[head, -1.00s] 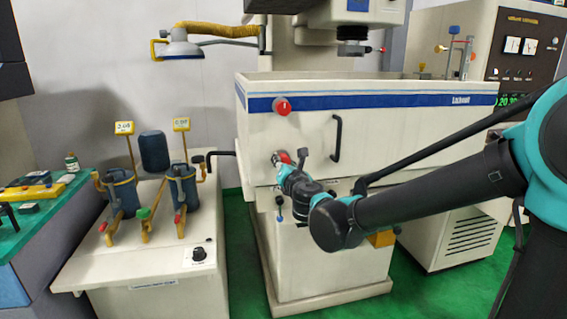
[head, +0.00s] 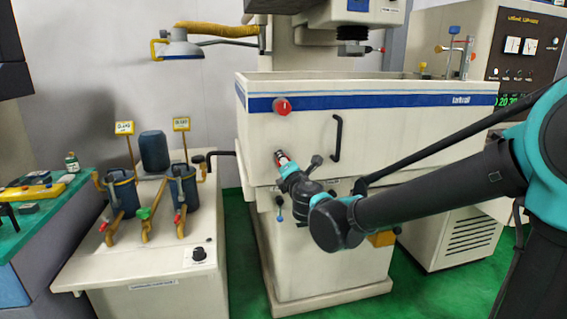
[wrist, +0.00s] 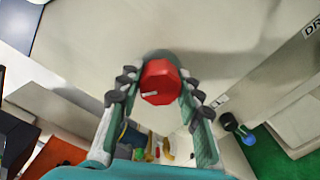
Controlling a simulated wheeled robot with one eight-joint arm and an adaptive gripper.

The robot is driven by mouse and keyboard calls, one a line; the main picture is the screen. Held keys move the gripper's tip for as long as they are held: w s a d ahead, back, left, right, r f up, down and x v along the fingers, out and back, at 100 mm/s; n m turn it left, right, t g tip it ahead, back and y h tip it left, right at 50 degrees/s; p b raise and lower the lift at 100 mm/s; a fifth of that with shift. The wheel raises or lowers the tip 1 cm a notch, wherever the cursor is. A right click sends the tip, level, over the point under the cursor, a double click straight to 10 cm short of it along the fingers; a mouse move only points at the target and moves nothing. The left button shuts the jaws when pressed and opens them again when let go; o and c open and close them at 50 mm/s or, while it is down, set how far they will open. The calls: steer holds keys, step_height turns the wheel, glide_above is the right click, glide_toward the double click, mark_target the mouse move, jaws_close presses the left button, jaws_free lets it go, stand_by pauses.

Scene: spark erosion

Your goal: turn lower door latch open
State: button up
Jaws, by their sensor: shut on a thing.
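The red latch knob (head: 281,157) is low on the front of the cream machine tank, left of the black door handle (head: 337,138). In the wrist view the knob (wrist: 160,82) is faceted, with a short white mark on its left part. My gripper (wrist: 160,86) has a finger on each side of it and is shut on it. In the head view my gripper (head: 286,165) reaches the knob from the lower right, and my wrist hides part of the panel below.
A small blue-tipped lever (head: 279,203) is below the latch, also seen in the wrist view (wrist: 232,124). A cream filter cabinet (head: 150,270) stands to the left. Green floor is clear between them.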

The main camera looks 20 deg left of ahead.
steer(key=m, duration=0.5)
steer(key=shift+m, duration=0.3)
steer(key=m, duration=0.5)
stand_by(0.4)
steer(key=o, duration=1.2)
steer(key=shift+c, duration=0.2)
steer(key=shift+s+d, duration=0.1)
steer(key=v, duration=1.1)
steer(key=shift+s, duration=0.35)
steer(key=shift+d+m, duration=0.15)
steer(key=shift+m, duration=0.15)
